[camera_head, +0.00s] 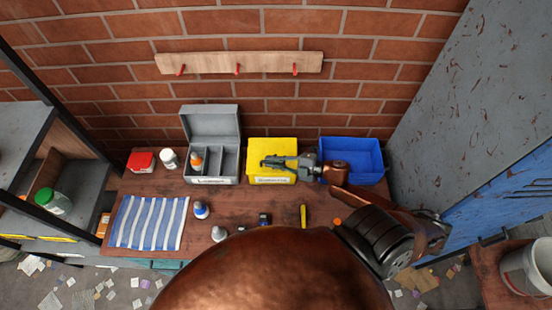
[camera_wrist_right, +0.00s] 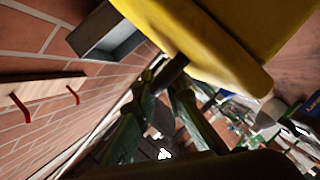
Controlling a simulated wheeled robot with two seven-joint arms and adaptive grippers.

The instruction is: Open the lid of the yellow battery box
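The yellow battery box (camera_head: 287,146) stands at the back of the wooden table, between a grey box and a blue bin. Its yellow top looks closed, and a white label shows on its front. My right gripper (camera_head: 266,162) reaches in from the right, over the box, and hides part of its top. In the right wrist view the yellow box (camera_wrist_right: 225,45) fills the upper right. There the gripper's fingers (camera_wrist_right: 164,80) are apart, close to the yellow edge; I cannot tell whether they touch it. Nothing shows between them. My left gripper is not in view.
The grey box (camera_head: 211,122) at left has its lid up and holds an orange-capped bottle. The blue bin (camera_head: 352,181) at right is open. A striped cloth (camera_head: 148,222) and small bottles lie in front. A rail with hooks (camera_head: 239,62) is on the brick wall.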

